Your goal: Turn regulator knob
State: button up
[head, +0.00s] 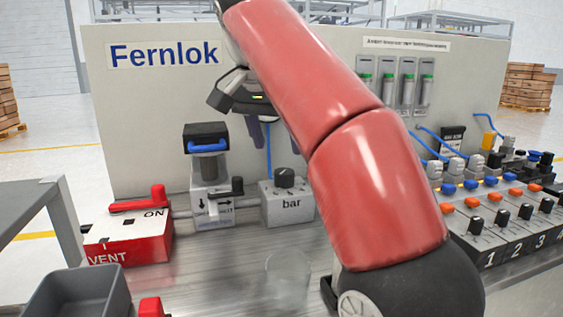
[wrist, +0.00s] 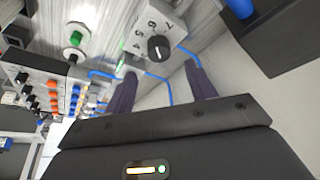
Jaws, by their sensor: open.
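The regulator is a grey block marked "bar" (head: 287,205) with a black round knob (head: 284,178) on top, standing on the bench before the panel. In the wrist view the knob (wrist: 158,47) has a white pointer line, and a numbered scale shows beside it. My gripper (head: 258,140) is above and slightly left of the knob in the head view, near the panel. In the wrist view my gripper (wrist: 161,72) is open, its two dark purple fingers apart and empty. The knob appears beyond the fingertips, between their lines, with no visible contact.
A black-topped unit with a blue handle (head: 207,147) and a black lever (head: 230,190) stand left of the regulator. A red vent box (head: 128,240) and grey bin (head: 78,292) are farther left. A blue hose (wrist: 169,90) runs between the fingers. Valve rows (head: 500,220) stand right.

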aim_at(285, 171)
jog(key=shift+x, duration=3.35)
jog(key=shift+s, duration=0.15)
jog(key=c, duration=1)
jog(key=shift+n, duration=0.3)
jog(key=n+y, duration=0.1)
jog(key=n, duration=0.3)
jog(key=shift+d+t+y, duration=0.2)
jog(key=shift+t+y, duration=0.1)
jog(key=shift+y, duration=0.1)
jog(key=shift+d+n+y, duration=0.1)
jog(key=shift+n+y, duration=0.8)
jog(key=shift+n, duration=1.5)
